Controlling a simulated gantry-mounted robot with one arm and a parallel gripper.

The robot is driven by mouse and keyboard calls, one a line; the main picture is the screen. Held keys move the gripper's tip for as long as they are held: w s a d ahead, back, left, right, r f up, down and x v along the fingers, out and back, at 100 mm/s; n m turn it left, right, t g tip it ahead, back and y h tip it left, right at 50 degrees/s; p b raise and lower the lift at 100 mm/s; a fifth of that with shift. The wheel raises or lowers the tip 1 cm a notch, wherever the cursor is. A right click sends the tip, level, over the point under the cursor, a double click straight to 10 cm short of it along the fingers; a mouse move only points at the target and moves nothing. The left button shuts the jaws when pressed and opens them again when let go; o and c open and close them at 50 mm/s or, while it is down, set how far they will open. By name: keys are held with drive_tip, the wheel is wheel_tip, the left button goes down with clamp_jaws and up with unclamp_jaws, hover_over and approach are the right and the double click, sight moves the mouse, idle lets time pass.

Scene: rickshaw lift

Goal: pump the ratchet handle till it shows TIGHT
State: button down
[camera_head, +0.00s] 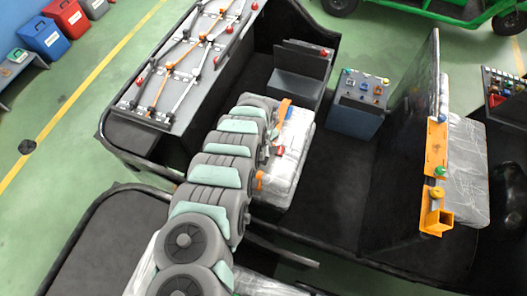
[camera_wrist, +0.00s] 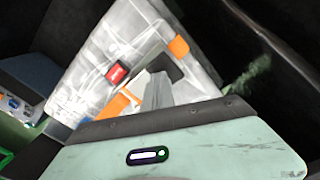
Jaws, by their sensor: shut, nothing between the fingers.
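A seat wrapped in clear plastic (camera_head: 291,160) is crossed by an orange strap, seen at its far side (camera_head: 284,108) and near side (camera_head: 260,181). In the wrist view the strap shows on both sides of my gripper, at right (camera_wrist: 178,47) and lower left (camera_wrist: 117,104). A small red block with pale marks (camera_wrist: 116,73) lies on the wrap beside the strap; it also shows in the head view (camera_head: 279,151). I cannot read its marks. My gripper (camera_wrist: 162,72) is shut and empty over the strap's middle. It hides that part, and I cannot make out the ratchet handle.
A dark upright panel (camera_head: 405,150) with orange brackets (camera_head: 437,150) stands to the right. A slanted board with straps (camera_head: 190,65) is at the back left. Dark frame rails surround the seat.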

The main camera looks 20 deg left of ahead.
wheel_tip(320, 180, up, 7)
drive_tip(key=p, duration=0.5)
drive_tip(key=shift+p, duration=0.35)
drive_tip(key=shift+s, duration=0.1)
